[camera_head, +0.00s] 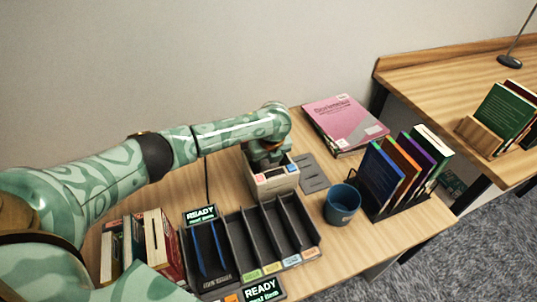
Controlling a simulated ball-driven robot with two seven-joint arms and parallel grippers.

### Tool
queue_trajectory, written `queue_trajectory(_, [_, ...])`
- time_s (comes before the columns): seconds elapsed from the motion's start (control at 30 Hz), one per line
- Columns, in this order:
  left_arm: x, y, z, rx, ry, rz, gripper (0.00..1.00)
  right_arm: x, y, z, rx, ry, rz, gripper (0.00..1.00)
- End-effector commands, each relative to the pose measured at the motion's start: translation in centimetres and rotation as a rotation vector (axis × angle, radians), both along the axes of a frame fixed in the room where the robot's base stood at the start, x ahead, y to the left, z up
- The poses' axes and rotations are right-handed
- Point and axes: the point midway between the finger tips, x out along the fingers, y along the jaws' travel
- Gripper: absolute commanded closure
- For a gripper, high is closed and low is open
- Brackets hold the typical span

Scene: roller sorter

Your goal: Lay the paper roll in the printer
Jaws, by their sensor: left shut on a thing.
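The printer (275,184) is a small beige box with a red and a blue button on its top edge, standing behind the roller sorter. My left gripper (268,158) points down at the printer's open top. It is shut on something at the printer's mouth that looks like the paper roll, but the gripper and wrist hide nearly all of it. I cannot tell whether the roll touches the inside of the printer. My right gripper is out of view.
The dark sorter (240,220) with slanted lanes and READY signs stands in front of the printer. A blue cup (342,204) and a book rack (418,200) stand to the right. A pink book (342,122) lies behind. More books (160,242) stand at left.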

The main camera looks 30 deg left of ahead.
Motion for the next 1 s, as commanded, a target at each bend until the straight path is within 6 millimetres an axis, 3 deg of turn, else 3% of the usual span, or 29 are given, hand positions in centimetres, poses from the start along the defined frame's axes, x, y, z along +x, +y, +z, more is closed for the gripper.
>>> queue_trajectory(0.37, [0.0, 0.0, -0.6, 0.000, -0.001, -0.001, 0.72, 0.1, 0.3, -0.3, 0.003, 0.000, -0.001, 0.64])
queue_trajectory(0.4, [0.0, 0.0, -0.6, 0.000, -0.001, -0.001, 0.40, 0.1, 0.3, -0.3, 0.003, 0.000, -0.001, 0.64])
queue_trajectory(0.47, [0.0, 0.0, -0.6, 0.000, -0.001, -0.001, 0.24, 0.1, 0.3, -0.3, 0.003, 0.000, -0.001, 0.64])
queue_trajectory(0.77, [0.0, 0.0, -0.3, 0.000, -0.001, 0.000, 0.23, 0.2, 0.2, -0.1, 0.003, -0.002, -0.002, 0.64])
queue_trajectory(0.87, [-0.1, -0.2, 0.9, -0.001, -0.002, 0.000, 0.23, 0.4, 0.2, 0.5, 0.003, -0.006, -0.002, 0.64])
queue_trajectory(1.0, [-0.5, -0.7, 4.2, -0.001, -0.006, -0.003, 0.23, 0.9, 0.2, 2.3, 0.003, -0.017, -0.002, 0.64])
